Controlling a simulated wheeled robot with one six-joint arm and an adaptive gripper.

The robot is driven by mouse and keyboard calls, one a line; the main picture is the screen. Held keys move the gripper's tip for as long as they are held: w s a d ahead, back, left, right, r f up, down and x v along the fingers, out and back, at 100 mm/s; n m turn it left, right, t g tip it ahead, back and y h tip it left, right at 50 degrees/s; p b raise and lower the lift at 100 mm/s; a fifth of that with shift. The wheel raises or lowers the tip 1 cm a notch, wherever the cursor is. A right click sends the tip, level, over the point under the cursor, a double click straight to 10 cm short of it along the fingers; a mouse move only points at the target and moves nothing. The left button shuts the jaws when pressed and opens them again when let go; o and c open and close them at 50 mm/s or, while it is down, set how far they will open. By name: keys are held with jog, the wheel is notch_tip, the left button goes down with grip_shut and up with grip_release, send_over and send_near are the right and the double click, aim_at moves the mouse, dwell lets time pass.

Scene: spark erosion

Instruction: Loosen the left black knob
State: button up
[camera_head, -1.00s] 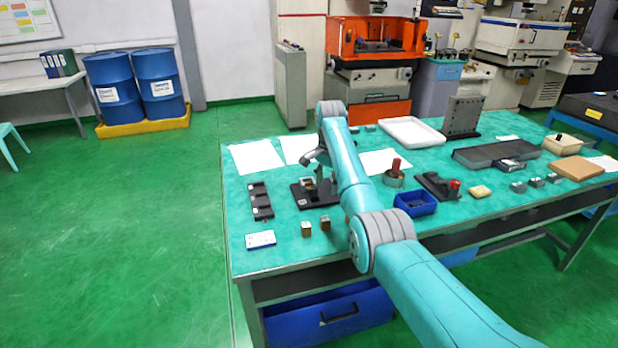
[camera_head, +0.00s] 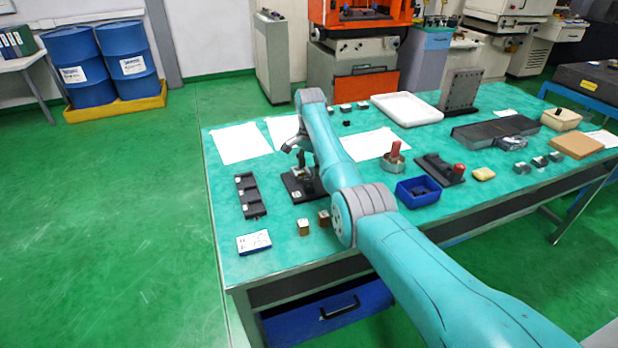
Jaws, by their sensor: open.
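My gripper (camera_head: 290,149) hangs from the teal arm above the left part of the table. It is open, with its dark fingers pointing down and left, and I see nothing between them. Just below it stands a small black fixture (camera_head: 293,188) with a pale metal part in it, partly hidden by my arm. A left black knob cannot be made out on this fixture at this size. A small black piece (camera_head: 347,123) lies farther back, right of my arm. Whether it is a knob is unclear.
A black slotted rack (camera_head: 247,196) lies left of the fixture. Small brass blocks (camera_head: 303,227) and a white-blue card (camera_head: 254,242) lie in front. A blue bin (camera_head: 419,191), a red-handled tool (camera_head: 394,155) and another black fixture (camera_head: 440,170) are to the right. White sheets (camera_head: 238,143) lie behind.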

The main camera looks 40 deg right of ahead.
aim_at(309, 179)
jog(key=shift+f, duration=2.4)
grip_shut()
